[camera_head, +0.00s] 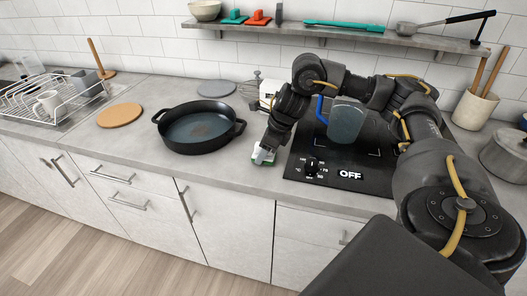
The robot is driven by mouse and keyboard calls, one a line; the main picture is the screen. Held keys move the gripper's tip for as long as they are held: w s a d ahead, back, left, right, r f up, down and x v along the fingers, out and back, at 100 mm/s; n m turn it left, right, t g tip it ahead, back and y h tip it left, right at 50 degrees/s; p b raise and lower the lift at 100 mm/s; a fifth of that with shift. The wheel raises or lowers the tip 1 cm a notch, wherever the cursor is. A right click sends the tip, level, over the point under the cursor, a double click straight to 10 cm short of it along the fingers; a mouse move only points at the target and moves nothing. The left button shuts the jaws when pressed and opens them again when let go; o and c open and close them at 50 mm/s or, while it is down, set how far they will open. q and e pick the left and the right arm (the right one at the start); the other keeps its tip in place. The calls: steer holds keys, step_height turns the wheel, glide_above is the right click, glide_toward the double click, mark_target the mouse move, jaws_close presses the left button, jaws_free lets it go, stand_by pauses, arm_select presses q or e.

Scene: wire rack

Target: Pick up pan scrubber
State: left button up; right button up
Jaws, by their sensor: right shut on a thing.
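My right arm reaches in from the right over the cooktop. Its gripper (266,149) points down at the counter's front, just left of the cooktop. It is shut on a small white and green item, which I take to be the pan scrubber (264,160). The fingers hide part of it, and I cannot tell whether it still touches the counter. My left gripper is not in view.
A black pan (200,133) sits left of the gripper. A glass jug (346,121) with a blue handle stands on the black cooktop (375,185). A wire rack (60,100) holding a white mug is at far left. A shelf (340,33) runs above.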

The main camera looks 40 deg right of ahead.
step_height(320, 180, up, 3)
steer(key=shift+r+p, duration=0.1)
steer(key=shift+p, duration=1)
arm_select(q)
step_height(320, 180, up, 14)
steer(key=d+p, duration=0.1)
steer(key=p, duration=1)
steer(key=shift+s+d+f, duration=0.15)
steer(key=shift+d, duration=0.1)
arm_select(e)
steer(key=s+a+r, duration=0.6)
steer(key=s+r, duration=0.3)
steer(key=s, duration=0.3)
steer(key=shift+s, duration=0.4)
steer(key=o, duration=0.5)
steer(key=c, duration=0.4)
